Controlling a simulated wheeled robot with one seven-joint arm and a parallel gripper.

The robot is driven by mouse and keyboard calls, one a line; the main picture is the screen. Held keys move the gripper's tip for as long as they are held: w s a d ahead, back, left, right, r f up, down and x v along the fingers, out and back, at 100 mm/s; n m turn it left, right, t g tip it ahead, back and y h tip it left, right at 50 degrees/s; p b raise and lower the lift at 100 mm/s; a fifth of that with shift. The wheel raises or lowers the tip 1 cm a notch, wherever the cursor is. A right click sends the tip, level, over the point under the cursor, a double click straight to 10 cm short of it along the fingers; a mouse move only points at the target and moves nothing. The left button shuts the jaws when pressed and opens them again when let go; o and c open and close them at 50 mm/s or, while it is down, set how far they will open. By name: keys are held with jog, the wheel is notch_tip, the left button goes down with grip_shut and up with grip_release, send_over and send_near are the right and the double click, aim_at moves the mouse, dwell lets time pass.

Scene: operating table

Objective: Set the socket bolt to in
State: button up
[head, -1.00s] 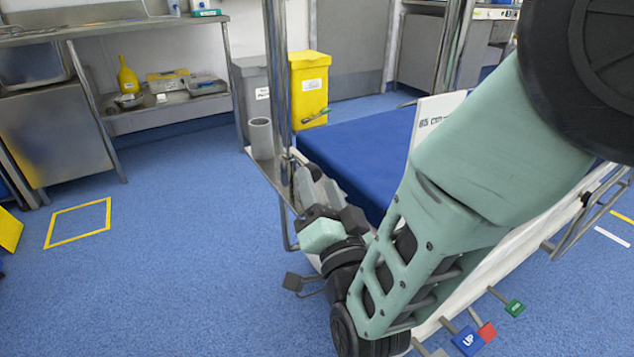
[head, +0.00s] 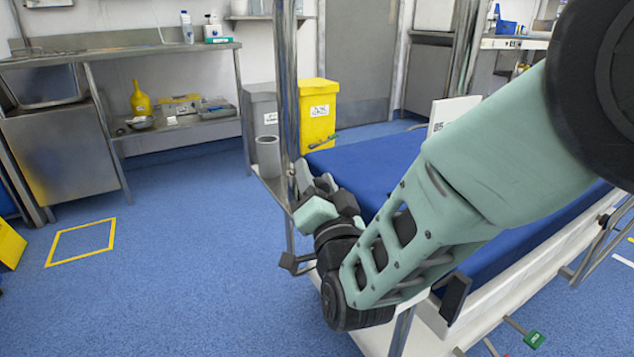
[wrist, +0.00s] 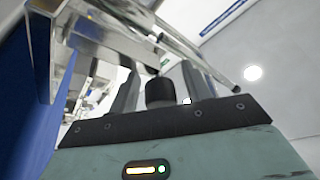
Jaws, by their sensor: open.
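My gripper (head: 318,184) is at the foot of the bed beside the upright steel pole (head: 285,90), pointing up and away. In the wrist view its two grey fingers (wrist: 160,88) stand apart, so it is open. A short black cylinder (wrist: 160,93) shows between the fingers; it may be the knob of the socket bolt, but I cannot tell for sure. I cannot tell whether the fingers touch it. In the head view the socket bolt cannot be made out, and my gripper and arm cover part of that area.
The blue bed (head: 375,172) lies right of the pole, with a white panel (head: 450,112). A metal shelf with a grey cylinder (head: 268,157) adjoins the pole. A yellow bin (head: 318,112) stands behind.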

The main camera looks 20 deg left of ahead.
grip_shut()
jog(key=shift+w+a+b, duration=0.3)
jog(key=shift+w+a, duration=0.6)
jog(key=shift+a, duration=0.15)
grip_release()
jog(key=shift+a, duration=0.1)
jog(key=p+v, duration=0.3)
jog(key=v, duration=1.4)
jog(key=shift+f, duration=0.15)
